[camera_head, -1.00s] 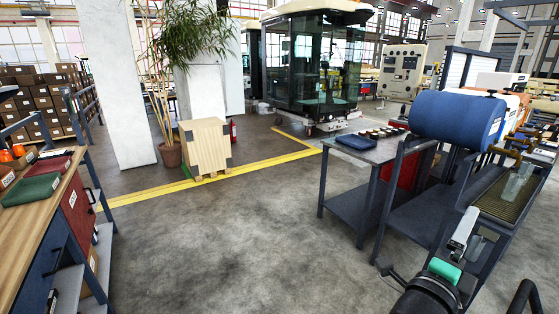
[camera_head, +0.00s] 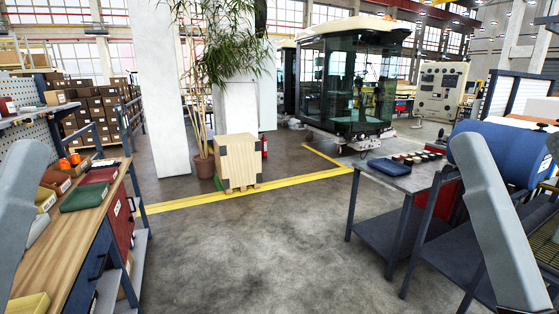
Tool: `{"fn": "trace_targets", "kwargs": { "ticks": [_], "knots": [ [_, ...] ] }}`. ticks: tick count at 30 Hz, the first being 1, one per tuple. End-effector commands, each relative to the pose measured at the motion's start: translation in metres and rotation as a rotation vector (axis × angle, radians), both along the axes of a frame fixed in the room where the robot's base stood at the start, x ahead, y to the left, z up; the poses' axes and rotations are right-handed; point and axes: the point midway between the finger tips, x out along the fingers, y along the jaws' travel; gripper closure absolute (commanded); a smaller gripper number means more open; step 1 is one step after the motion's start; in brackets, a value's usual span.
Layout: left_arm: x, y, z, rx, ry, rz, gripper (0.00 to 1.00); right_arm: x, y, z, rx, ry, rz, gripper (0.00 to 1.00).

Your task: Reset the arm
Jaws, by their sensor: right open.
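My right arm (camera_head: 495,225) stands as a grey link, raised and tilted, at the right, in front of the dark trolley with the blue roll. Little of my right gripper can be made out near the right edge; it is open, and I see nothing held in it. My left arm (camera_head: 22,205) shows as a grey link at the left edge, in front of the workbench. Its gripper is out of view.
A wooden workbench (camera_head: 75,235) with bins and folded cloths is at the left. A dark table (camera_head: 400,182) with a blue cloth and the trolley with a blue roll (camera_head: 490,150) stand right. A wooden crate (camera_head: 238,162) is farther back. The middle floor is clear.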

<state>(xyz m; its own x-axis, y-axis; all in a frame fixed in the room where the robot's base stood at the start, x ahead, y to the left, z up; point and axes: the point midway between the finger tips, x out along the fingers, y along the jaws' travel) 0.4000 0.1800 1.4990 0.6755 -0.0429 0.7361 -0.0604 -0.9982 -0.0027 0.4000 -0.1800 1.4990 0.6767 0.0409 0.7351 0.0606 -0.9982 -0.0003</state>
Motion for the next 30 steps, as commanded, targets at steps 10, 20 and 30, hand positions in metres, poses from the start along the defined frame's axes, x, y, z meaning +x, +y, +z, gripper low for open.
{"fn": "trace_targets", "kwargs": {
  "ticks": [10,20,30],
  "knots": [
    [0.001,0.000,0.184,0.000,0.002,0.000,0.00,0.001,0.000,0.184,-0.003,0.001,0.000,0.00],
    [0.001,0.000,0.319,0.000,0.002,0.000,0.00,0.001,0.000,0.319,-0.003,0.001,0.000,0.00],
    [0.001,0.000,0.329,0.000,0.003,0.000,0.00,0.001,0.000,0.329,-0.003,0.001,0.000,0.00]
  ]
}}
